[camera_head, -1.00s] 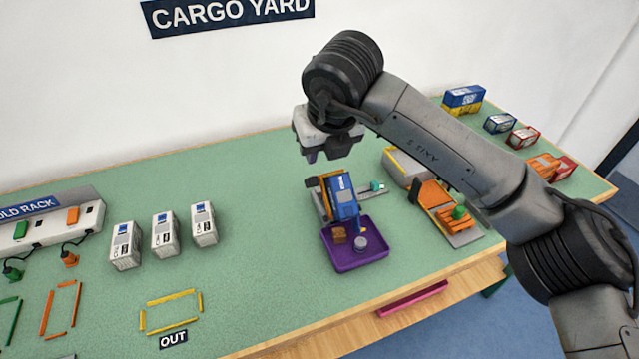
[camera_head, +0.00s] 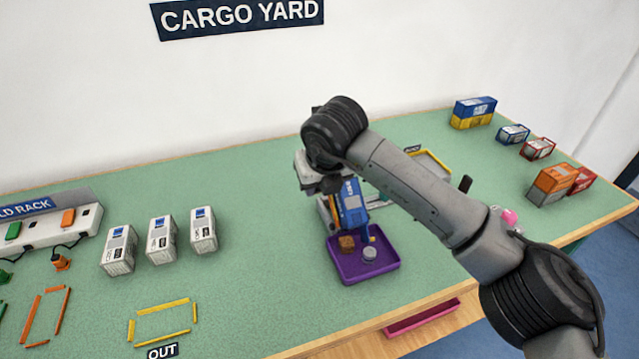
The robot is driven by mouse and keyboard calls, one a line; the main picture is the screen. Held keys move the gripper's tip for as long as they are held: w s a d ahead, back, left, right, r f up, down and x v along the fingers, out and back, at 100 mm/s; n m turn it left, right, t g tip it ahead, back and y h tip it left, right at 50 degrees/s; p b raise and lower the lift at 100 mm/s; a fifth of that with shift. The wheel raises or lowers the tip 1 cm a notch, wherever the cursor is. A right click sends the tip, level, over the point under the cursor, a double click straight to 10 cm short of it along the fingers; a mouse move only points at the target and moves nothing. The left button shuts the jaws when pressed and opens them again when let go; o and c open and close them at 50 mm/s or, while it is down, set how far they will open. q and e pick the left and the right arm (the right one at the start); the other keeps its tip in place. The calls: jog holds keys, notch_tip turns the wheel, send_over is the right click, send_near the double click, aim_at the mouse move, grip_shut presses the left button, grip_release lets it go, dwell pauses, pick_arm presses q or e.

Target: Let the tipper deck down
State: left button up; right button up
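The tipper stands near the middle of the table, mostly behind my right arm. Its deck is raised and tilted, with a blue container (camera_head: 351,202) leaning on it toward the front. The container's lower end is over a purple tray (camera_head: 370,277), which holds a brown block (camera_head: 346,243) and a grey round piece (camera_head: 369,254). My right gripper (camera_head: 322,186) is low at the upper back end of the tipper, beside the container's top. Its fingertips are hidden, so I cannot tell its opening or whether it touches the deck. My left gripper is out of view.
Several white containers (camera_head: 162,240) stand left of the tipper, beside a rack (camera_head: 50,228) with cables. A yellow outline (camera_head: 163,322) marks the front. Stacked blue and yellow containers (camera_head: 474,112) and an orange one (camera_head: 557,177) are at right. Free green table lies between the white containers and tray.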

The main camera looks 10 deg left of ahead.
jog(key=shift+c, duration=0.5)
grip_shut()
